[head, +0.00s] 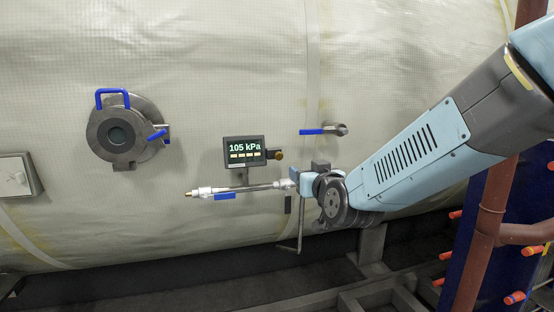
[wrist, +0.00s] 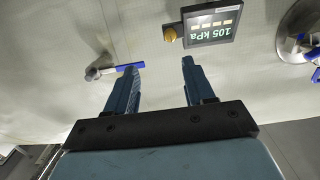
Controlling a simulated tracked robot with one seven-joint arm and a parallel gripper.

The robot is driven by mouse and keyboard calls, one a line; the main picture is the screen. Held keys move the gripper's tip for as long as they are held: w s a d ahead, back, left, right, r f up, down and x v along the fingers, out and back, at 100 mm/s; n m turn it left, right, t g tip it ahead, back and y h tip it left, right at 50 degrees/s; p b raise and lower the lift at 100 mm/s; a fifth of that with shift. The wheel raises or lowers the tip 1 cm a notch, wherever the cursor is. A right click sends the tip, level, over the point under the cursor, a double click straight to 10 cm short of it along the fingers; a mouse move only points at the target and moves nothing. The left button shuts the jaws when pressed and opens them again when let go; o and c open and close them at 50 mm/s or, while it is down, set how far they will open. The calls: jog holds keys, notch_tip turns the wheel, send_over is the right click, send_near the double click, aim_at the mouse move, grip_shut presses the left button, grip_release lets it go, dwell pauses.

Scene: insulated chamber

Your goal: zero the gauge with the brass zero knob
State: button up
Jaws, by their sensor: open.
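The gauge (head: 244,150) is a dark box on the chamber wall with a lit display reading 105 kPa. The brass zero knob (head: 279,155) sticks out of its right side. In the wrist view, which is upside down, the gauge (wrist: 209,26) is at the top and the knob (wrist: 169,34) is just left of it. My gripper (head: 300,180) is below and right of the knob in the head view. In the wrist view my gripper (wrist: 161,75) has its fingers apart with nothing between them; the knob appears beyond the fingertips, not touched.
A blue-handled valve (head: 325,131) is above right of the gauge; its handle (wrist: 130,67) appears by the left fingertip in the wrist view. A thin pipe with a blue lever (head: 225,196) runs below the gauge. A round port (head: 118,134) is at left.

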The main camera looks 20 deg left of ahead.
aim_at(278, 157)
jog(key=x, duration=0.5)
jog(key=a+x, duration=0.1)
jog(key=x, duration=0.3)
jog(key=s+x, duration=0.1)
jog(key=x, duration=0.4)
jog(key=shift+w+a+r, duration=0.25)
jog(key=shift+a, duration=0.3)
jog(key=shift+c, duration=0.4)
jog(key=c, duration=0.9)
jog(key=shift+s+a+r+y, duration=0.15)
jog(key=shift+a+y, duration=0.15)
jog(key=shift+a, duration=0.15)
grip_shut()
jog(key=shift+d, duration=0.3)
